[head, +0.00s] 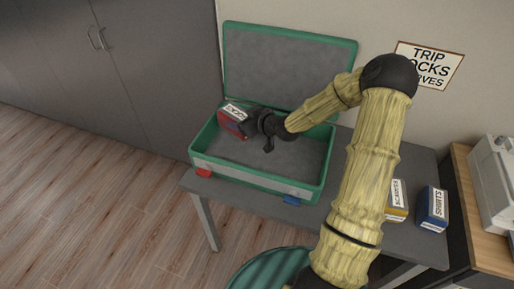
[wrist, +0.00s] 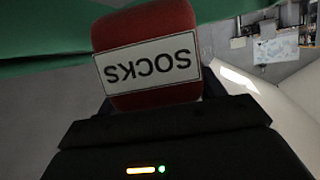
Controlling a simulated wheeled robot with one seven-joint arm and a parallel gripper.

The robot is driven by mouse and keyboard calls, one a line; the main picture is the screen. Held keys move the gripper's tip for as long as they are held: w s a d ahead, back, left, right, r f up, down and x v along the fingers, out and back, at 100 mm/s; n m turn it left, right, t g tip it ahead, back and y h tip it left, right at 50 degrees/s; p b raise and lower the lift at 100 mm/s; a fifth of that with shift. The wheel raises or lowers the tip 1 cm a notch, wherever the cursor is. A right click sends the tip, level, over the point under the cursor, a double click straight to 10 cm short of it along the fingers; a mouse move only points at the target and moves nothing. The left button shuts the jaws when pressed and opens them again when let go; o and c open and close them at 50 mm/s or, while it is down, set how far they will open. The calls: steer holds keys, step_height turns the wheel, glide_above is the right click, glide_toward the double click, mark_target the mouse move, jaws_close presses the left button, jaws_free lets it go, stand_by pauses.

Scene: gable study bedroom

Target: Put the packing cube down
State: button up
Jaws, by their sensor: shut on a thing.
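The packing cube (head: 231,117) is red with a white label. In the wrist view the cube (wrist: 152,92) fills the top middle, and its label reads SOCKS upside down. My gripper (head: 246,125) is shut on it. In the head view the cube is at the left back part of the open green suitcase (head: 256,184), near its left wall. I cannot tell whether the cube touches the suitcase floor. My gripper hides part of the cube's right side.
The suitcase lies on a grey table (head: 345,222) with its lid (head: 285,65) raised behind. A yellow cube (head: 397,203) and a blue cube labelled SHIRTS (head: 433,208) stand to the right. A sign (head: 428,65) hangs on the wall. The suitcase's middle and right are empty.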

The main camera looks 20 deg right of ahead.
step_height(320, 180, down, 6)
steer(key=shift+r, duration=0.25)
steer(key=shift+f, duration=0.1)
steer(key=shift+f+b, duration=0.3)
steer(key=shift+f, duration=1.5)
steer(key=shift+f, duration=0.15)
steer(key=o, duration=1.1)
steer(key=shift+r, duration=0.2)
steer(key=v, duration=0.7)
steer(key=shift+s+d+r, duration=0.1)
steer(key=shift+s, duration=0.1)
